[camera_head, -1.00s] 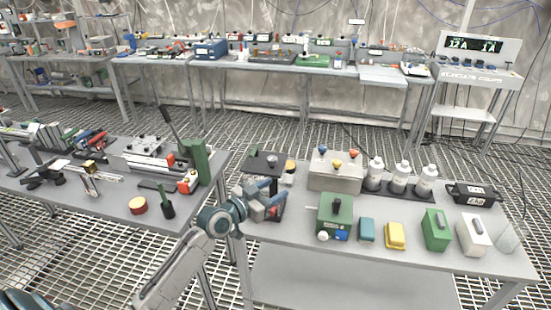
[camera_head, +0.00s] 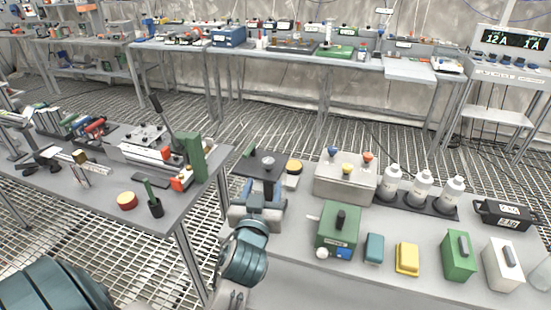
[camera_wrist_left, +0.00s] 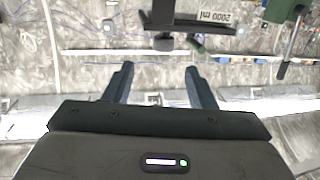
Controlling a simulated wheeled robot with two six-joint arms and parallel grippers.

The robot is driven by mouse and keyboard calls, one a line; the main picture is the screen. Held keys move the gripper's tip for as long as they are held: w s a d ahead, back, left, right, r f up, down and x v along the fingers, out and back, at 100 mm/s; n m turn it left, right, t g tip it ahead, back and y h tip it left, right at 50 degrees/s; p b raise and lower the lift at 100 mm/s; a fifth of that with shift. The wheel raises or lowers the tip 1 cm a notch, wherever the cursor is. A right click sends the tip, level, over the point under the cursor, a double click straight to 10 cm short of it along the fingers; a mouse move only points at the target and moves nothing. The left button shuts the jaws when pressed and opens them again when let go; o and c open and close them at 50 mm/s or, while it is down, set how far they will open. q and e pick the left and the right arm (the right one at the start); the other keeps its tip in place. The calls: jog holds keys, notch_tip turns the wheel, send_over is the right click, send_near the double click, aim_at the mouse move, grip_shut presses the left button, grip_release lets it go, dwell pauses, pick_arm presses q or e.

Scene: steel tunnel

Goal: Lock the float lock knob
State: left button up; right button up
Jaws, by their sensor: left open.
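No part is clearly marked as the float lock knob, and I cannot tell it for certain. A dark stand with a flat black top (camera_head: 264,163) stands at the left end of the right bench, just beyond my left gripper (camera_head: 260,200). In the left wrist view my left gripper (camera_wrist_left: 160,82) has its two fingers wide apart with nothing between them. Beyond the fingertips is a black bar with an upside-down "2000 ml" label (camera_wrist_left: 214,16). A small dark rounded part (camera_wrist_left: 164,44) shows under it, apart from the fingers. My right gripper is not in view.
Right of my left gripper stand a green box with a black knob (camera_head: 338,229), a grey box with coloured knobs (camera_head: 345,183) and white bottles (camera_head: 421,186). A teal block (camera_head: 374,248) and yellow block (camera_head: 407,257) lie nearer. A gap separates the left bench (camera_head: 100,205).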

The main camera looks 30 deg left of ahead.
aim_at(267, 164)
pick_arm(q)
jog(key=p+x, duration=0.3)
jog(key=x, duration=0.6)
jog(key=shift+w+a+r, duration=0.1)
jog(key=shift+a+r, duration=0.1)
jog(key=shift+a, duration=0.05)
jog(key=shift+w+a+f, duration=0.1)
jog(key=shift+w+a, duration=0.15)
jog(key=shift+w, duration=0.25)
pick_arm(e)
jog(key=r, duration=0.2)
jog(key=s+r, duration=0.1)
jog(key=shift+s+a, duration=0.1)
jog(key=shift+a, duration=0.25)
pick_arm(q)
jog(key=c, duration=0.9)
jog(key=shift+c, duration=0.3)
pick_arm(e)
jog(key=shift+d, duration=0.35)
